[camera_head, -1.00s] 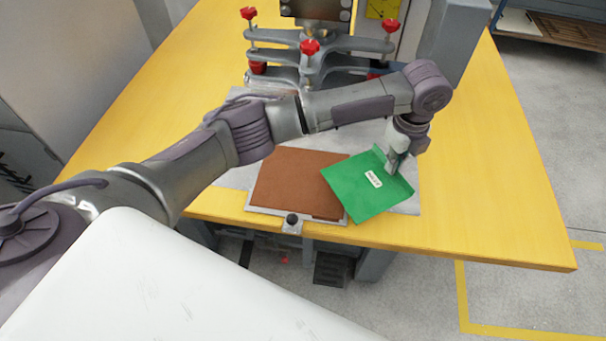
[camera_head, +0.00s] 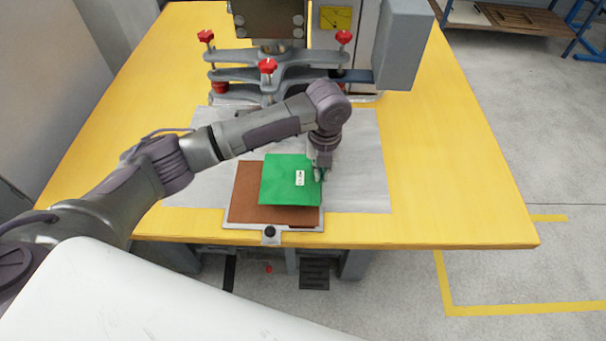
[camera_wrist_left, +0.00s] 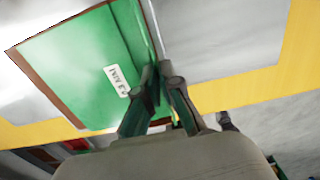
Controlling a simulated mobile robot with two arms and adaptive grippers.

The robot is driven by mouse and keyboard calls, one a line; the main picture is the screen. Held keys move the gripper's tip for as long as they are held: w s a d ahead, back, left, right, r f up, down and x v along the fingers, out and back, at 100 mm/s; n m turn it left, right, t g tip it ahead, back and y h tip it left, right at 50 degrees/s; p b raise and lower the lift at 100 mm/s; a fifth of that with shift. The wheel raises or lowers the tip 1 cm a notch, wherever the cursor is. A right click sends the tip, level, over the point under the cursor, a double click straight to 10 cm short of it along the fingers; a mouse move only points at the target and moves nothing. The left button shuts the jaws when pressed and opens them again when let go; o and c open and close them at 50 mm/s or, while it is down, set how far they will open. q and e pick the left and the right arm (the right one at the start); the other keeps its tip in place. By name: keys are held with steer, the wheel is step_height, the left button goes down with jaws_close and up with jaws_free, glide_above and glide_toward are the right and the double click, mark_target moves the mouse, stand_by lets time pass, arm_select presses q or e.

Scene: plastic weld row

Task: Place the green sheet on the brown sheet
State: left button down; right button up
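The green sheet (camera_head: 283,182) carries a small white label and lies over most of the brown sheet (camera_head: 246,203). Brown shows along its left and front sides in the head view. My left gripper (camera_head: 320,176) is at the green sheet's right edge, with its fingers close together on that edge. In the left wrist view the green sheet (camera_wrist_left: 85,65) runs up to the fingertips (camera_wrist_left: 158,72), with a thin brown border (camera_wrist_left: 30,72) beyond it. Whether the green sheet rests fully flat on the brown one is unclear. My right gripper is not seen.
The sheets are on a metal plate (camera_head: 232,226) with a black knob (camera_head: 270,233) in front, on a yellow table (camera_head: 450,190). A press with red knobs (camera_head: 267,66) stands behind. The right side of the table is clear.

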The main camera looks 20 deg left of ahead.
mark_target(304, 178)
arm_select(q)
steer(key=a, duration=0.2)
steer(key=s+a, duration=0.1)
steer(key=a, duration=0.1)
steer(key=shift+f+p, duration=0.4)
steer(key=shift+f, duration=1.4)
steer(key=c, duration=1.3)
jaws_free()
steer(key=shift+f, duration=0.1)
step_height(304, 178, up, 12)
steer(key=shift+r, duration=0.15)
